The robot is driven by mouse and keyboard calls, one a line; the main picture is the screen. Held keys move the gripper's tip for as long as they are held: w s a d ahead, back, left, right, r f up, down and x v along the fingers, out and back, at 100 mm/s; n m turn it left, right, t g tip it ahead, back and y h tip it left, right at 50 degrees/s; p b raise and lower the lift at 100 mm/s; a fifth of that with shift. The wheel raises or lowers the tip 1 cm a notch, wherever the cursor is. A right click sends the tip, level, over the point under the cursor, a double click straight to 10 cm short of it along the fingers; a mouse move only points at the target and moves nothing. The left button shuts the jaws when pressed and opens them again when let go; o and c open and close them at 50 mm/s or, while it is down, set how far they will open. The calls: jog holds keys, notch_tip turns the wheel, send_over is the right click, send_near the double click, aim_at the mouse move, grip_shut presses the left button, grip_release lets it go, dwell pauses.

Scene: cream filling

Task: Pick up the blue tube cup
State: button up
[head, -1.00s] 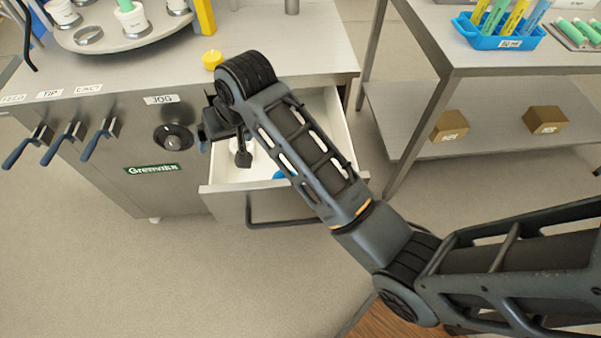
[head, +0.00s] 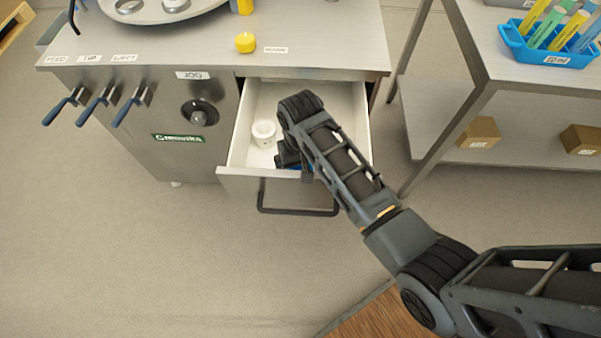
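The drawer (head: 318,91) under the machine's worktop is pulled open. A sliver of something blue (head: 308,168) shows inside it near the front wall, probably the blue tube cup; my arm covers most of it. My gripper (head: 288,157) points down into the drawer, close beside the blue thing. My wrist hides its fingertips, so I cannot tell whether it is open or shut, or whether it touches the blue thing.
A white cup (head: 263,132) stands in the drawer left of my gripper. The drawer's front panel and handle (head: 298,211) jut out. A yellow cap (head: 245,42) sits on the worktop above. A blue rack of tubes (head: 548,48) stands on the right-hand table.

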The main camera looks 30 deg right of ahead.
jog(key=shift+f, duration=0.2)
jog(key=shift+c, duration=0.4)
jog(key=c, duration=1)
jog(key=shift+c, duration=0.4)
jog(key=shift+r, duration=0.15)
